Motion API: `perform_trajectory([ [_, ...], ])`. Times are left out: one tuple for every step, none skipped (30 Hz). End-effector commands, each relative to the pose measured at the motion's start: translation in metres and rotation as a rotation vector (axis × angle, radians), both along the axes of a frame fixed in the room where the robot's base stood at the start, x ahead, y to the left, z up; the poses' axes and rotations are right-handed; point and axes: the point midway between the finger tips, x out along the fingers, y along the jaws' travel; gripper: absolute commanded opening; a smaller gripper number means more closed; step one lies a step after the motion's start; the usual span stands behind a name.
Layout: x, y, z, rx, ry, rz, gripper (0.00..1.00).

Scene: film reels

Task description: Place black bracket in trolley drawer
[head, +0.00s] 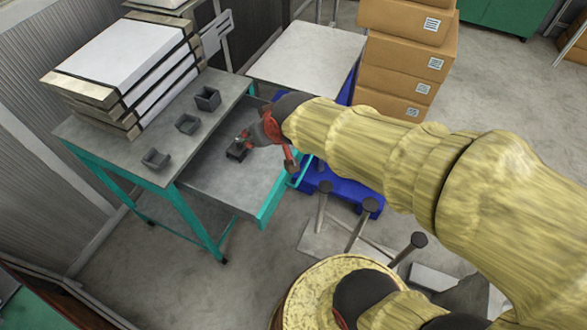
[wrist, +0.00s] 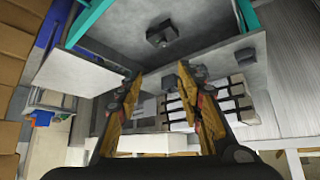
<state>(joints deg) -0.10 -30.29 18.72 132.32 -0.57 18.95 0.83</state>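A black bracket (head: 236,151) lies in the open grey trolley drawer (head: 222,186), close to the drawer's back under the trolley top. In the wrist view this bracket (wrist: 162,34) sits ahead of the fingers, apart from them, on the drawer floor (wrist: 205,30). My gripper (head: 243,138) is over the drawer, right by the bracket in the head view. In the wrist view, my gripper (wrist: 165,77) has its two fingers spread wide with nothing held between them. Three more dark brackets stand in a row on the trolley top: near (head: 155,160), middle (head: 187,124) and far (head: 207,98).
A stack of white and beige film cases (head: 125,65) covers the trolley's back left. A light grey table (head: 308,55) and a tall stack of cardboard boxes (head: 405,55) stand beyond the drawer. A blue pallet (head: 345,190) lies on the floor to the right.

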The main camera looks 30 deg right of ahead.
Motion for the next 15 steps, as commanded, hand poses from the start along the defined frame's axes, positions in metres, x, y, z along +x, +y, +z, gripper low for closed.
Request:
perform_trajectory([
  [-0.029,0.0,0.018,-0.001,0.023,-0.001,0.37],
  [-0.046,0.0,0.024,-0.001,0.047,-0.001,0.37],
  [-0.068,0.0,0.03,-0.001,0.075,0.0,0.37],
  [-0.083,0.0,0.034,-0.001,0.095,0.0,0.37],
  [-0.098,0.0,0.037,-0.002,0.115,0.001,0.37],
  [-0.115,0.0,0.04,-0.001,0.137,0.002,0.37],
  [-0.126,0.0,0.042,-0.001,0.152,0.002,0.37],
  [-0.136,0.0,0.044,-0.001,0.164,0.002,0.37],
  [-0.147,0.0,0.045,0.0,0.18,0.003,0.37],
  [-0.153,0.0,0.045,-0.001,0.189,0.004,0.37],
  [-0.159,0.0,0.046,-0.001,0.197,0.004,0.37],
  [-0.163,0.0,0.046,-0.001,0.204,0.004,0.37],
  [-0.166,0.0,0.046,0.0,0.209,0.005,0.37],
  [-0.167,0.0,0.046,0.0,0.211,0.005,0.37],
  [-0.168,0.0,0.046,0.0,0.213,0.005,0.37],
])
